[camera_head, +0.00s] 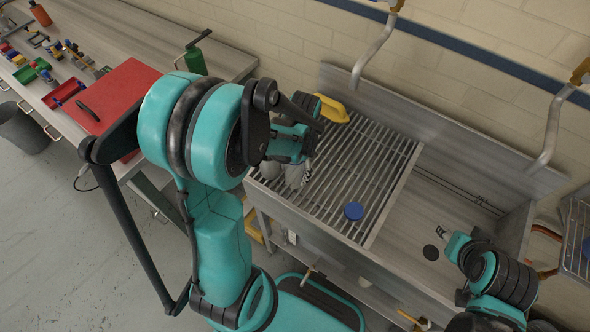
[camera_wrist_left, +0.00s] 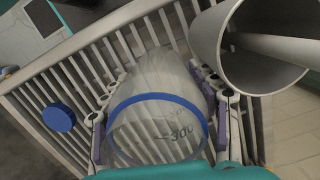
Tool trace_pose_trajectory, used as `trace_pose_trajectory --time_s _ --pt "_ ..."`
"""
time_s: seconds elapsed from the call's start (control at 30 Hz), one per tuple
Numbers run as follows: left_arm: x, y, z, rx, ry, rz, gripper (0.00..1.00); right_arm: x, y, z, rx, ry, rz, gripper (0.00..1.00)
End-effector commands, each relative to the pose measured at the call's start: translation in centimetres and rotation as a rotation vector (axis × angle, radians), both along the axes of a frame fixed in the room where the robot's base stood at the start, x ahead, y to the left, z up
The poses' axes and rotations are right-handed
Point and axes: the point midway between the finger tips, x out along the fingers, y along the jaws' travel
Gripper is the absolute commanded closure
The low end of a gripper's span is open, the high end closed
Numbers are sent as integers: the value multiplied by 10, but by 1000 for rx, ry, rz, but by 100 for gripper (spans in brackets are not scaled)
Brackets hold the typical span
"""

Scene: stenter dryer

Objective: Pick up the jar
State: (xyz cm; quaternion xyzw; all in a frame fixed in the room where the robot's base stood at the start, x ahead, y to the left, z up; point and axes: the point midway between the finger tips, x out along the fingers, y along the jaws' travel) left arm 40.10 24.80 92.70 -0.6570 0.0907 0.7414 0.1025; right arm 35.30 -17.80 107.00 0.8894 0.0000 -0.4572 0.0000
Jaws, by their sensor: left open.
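The jar is a clear vessel with a blue ring at its mouth and volume marks (camera_wrist_left: 158,128). In the left wrist view it is over the slatted metal rack (camera_wrist_left: 105,60), its mouth towards the camera. My left gripper (camera_wrist_left: 157,72) is open, one finger on each side of the jar; whether they touch it is unclear. In the head view my left gripper (camera_head: 303,172) is low over the left part of the rack (camera_head: 375,165), and the arm hides much of the jar. A blue disc-shaped lid (camera_head: 353,211) lies on the rack.
A grey cylinder (camera_wrist_left: 230,55) is close to the right finger in the wrist view. A yellow object (camera_head: 333,108) is at the rack's back edge. The sink basin (camera_head: 440,200) right of the rack is mostly clear. A bench with a red case (camera_head: 118,95) stands left.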

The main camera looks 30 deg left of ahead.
Motion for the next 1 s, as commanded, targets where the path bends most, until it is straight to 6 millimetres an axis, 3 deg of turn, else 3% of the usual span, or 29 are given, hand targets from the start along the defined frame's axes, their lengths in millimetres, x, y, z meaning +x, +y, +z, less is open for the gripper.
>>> trace_pose_trajectory --time_s 0.07,0.17,0.2,0.57,0.87,1.0 --pt "0 0 0 0 0 0 45 0 0 0 0 0 0 60" --pt "0 0 0 0 0 0 71 0 0 0 0 0 0 60" --pt "0 0 0 0 0 0 74 0 0 0 0 0 0 60" --pt "0 0 4 0 0 0 74 0 0 2 0 0 0 60" --pt "0 0 45 0 0 0 74 0 0 19 0 0 0 60" --pt "-25 -11 59 0 0 -2 74 0 0 26 0 0 0 60"
